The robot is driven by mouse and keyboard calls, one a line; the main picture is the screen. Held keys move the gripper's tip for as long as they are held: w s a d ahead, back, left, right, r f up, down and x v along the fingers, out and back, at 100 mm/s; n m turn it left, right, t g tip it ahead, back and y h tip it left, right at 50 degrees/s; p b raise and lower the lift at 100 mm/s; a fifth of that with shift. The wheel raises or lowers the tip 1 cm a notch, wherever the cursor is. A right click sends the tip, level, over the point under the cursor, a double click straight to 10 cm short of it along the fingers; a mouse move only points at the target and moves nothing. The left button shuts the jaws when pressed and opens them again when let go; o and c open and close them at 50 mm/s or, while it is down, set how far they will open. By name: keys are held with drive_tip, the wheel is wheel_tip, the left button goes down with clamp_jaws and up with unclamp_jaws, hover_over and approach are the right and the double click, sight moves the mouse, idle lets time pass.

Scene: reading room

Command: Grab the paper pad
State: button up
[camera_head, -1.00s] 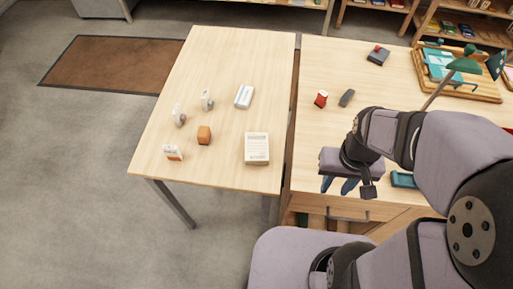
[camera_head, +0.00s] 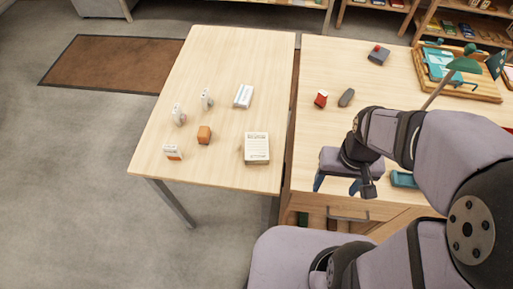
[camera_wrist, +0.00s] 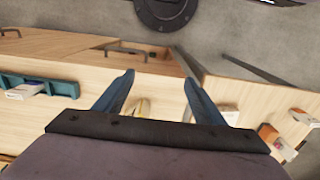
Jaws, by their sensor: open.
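The paper pad (camera_head: 257,148), a cream rectangular block with printed lines on top, lies flat near the front right corner of the left table (camera_head: 220,60). My gripper (camera_head: 337,187) is to the right of the pad, at the front edge of the right desk. Its blue fingers are spread apart with nothing held between them. In the wrist view my gripper (camera_wrist: 158,77) is also open. A pale object (camera_wrist: 228,115) there, partly hidden by the right finger, may be the pad.
On the right desk are a red item (camera_head: 321,99), a grey item (camera_head: 346,97) and a teal tray (camera_head: 404,179). A narrow gap separates the tables.

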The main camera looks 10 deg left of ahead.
drive_tip(key=o, duration=0.3)
